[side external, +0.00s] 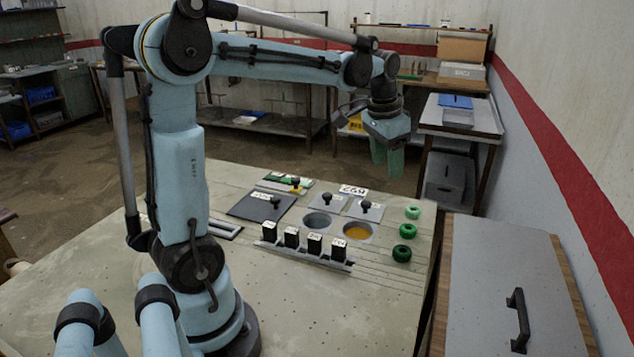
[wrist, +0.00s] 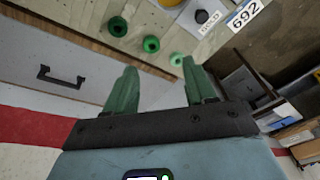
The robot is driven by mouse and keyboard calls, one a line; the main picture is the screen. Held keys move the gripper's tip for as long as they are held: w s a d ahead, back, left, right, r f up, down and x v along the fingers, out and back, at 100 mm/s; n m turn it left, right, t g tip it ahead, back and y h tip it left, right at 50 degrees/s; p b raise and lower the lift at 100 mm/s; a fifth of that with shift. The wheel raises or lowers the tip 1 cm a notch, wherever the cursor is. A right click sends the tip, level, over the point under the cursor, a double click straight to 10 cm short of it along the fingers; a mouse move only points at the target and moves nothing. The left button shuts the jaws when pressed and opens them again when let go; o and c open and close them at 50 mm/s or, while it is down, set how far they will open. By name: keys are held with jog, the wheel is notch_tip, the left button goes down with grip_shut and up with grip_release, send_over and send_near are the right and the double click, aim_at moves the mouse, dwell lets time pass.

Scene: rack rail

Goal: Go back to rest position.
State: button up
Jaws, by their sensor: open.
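My gripper (side external: 388,160) hangs in the air past the far right corner of the work table, with its green fingers pointing down. In the wrist view my gripper (wrist: 158,80) shows two green fingers spread apart with nothing between them, so it is open and empty. My arm is stretched out above the table, and the gripper touches nothing that I can see.
The work table (side external: 330,310) holds a rack rail (side external: 300,257) with several black labelled blocks, knobbed plates, round wells and green rings (side external: 405,231). A grey cabinet (side external: 500,285) with a black handle stands at the right. A side table (side external: 470,118) and a wall with a red stripe are behind.

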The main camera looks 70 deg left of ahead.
jog(key=s+d+f+t, duration=0.2)
jog(key=s+d, duration=0.3)
jog(key=d, duration=0.2)
jog(key=s+d+f+t, duration=0.2)
jog(key=s+d+t, duration=0.1)
jog(key=s+d, duration=0.3)
jog(key=shift+d+f+h, duration=0.15)
jog(key=shift+d+h, duration=0.25)
jog(key=shift+d, duration=0.05)
